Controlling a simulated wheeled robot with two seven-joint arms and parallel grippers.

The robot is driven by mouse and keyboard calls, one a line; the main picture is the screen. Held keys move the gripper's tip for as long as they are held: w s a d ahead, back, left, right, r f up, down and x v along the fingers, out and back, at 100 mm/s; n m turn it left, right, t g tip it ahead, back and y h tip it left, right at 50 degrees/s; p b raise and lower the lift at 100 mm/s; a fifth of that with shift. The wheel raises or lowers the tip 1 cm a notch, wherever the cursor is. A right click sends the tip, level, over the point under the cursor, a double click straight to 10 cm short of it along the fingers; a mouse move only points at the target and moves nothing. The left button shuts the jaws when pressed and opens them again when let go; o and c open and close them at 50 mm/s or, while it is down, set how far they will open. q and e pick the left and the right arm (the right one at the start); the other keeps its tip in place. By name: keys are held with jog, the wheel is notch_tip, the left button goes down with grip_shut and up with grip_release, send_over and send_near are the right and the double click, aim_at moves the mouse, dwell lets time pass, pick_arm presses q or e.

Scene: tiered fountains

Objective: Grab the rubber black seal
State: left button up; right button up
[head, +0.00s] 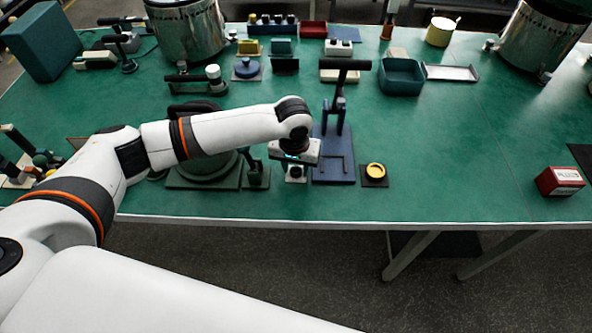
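My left arm reaches in from the left, and its gripper (295,163) points down near the front edge of the green table. Its fingers are small and mostly hidden under the hand, so I cannot tell whether they are open or shut. Just below it is a small pale square piece with a dark round centre (295,174). The black rubber seal may be that dark centre, but it is too small to be sure. I cannot tell whether the gripper touches it. My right gripper is not in view.
A blue press with a black handle (335,166) stands close right of the gripper. A dark green round fixture (205,172) lies left, partly behind my arm. A red box (559,181) is far right; the table between is clear.

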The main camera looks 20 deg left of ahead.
pick_arm(q)
jog(key=c, duration=0.6)
jog(key=shift+r, duration=0.15)
jog(key=shift+c, duration=0.2)
